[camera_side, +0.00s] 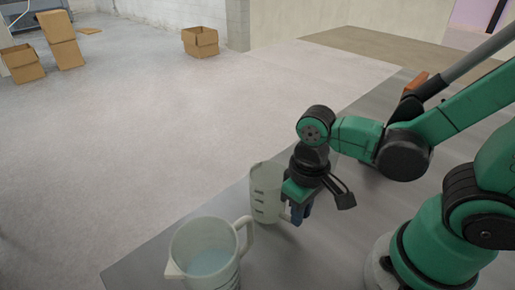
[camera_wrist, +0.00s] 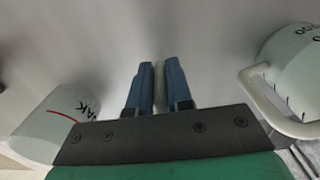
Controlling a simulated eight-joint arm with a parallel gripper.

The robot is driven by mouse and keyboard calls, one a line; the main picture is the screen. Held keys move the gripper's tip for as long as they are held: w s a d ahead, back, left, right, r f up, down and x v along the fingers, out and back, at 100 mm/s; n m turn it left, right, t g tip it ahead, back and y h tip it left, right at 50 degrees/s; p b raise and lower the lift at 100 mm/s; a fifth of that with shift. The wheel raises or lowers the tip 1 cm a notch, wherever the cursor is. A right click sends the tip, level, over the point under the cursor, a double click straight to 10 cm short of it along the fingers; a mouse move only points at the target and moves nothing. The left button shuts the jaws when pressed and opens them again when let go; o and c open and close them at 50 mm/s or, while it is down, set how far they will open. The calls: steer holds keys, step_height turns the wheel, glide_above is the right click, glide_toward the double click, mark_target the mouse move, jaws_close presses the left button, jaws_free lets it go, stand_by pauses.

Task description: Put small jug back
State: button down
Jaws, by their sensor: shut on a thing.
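The small jug (camera_side: 266,190), pale and translucent with dark marks, stands upright in the side view, beside my gripper. My gripper (camera_side: 298,214) points down at its right, on the handle side. In the wrist view the blue fingers (camera_wrist: 155,88) are closed on a narrow pale strip, apparently the small jug's handle. Whether the jug's base touches the surface cannot be told. A larger jug (camera_side: 180,252) with pale blue liquid stands at the front left, its handle toward my gripper. Parts of marked jugs show at both sides of the wrist view.
The grey work surface (camera_side: 140,270) has a bare strip left of the larger jug. Its long edge runs close behind both jugs, with open floor (camera_side: 150,140) beyond. An orange-brown item (camera_side: 415,82) lies behind my arm. Cardboard boxes (camera_side: 200,42) stand far off.

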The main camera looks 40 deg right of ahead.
steer(key=shift+f, duration=0.15)
steer(key=c, duration=1.2)
jaws_free()
steer(key=shift+f, duration=0.1)
steer(key=shift+c, duration=0.2)
steer(key=o, duration=0.4)
steer(key=shift+o, duration=0.2)
step_height(320, 180, up, 12)
steer(key=w+d+f+t, duration=0.2)
steer(key=w+d+t, duration=0.3)
steer(key=w+t, duration=0.2)
steer(key=shift+d+f, duration=0.15)
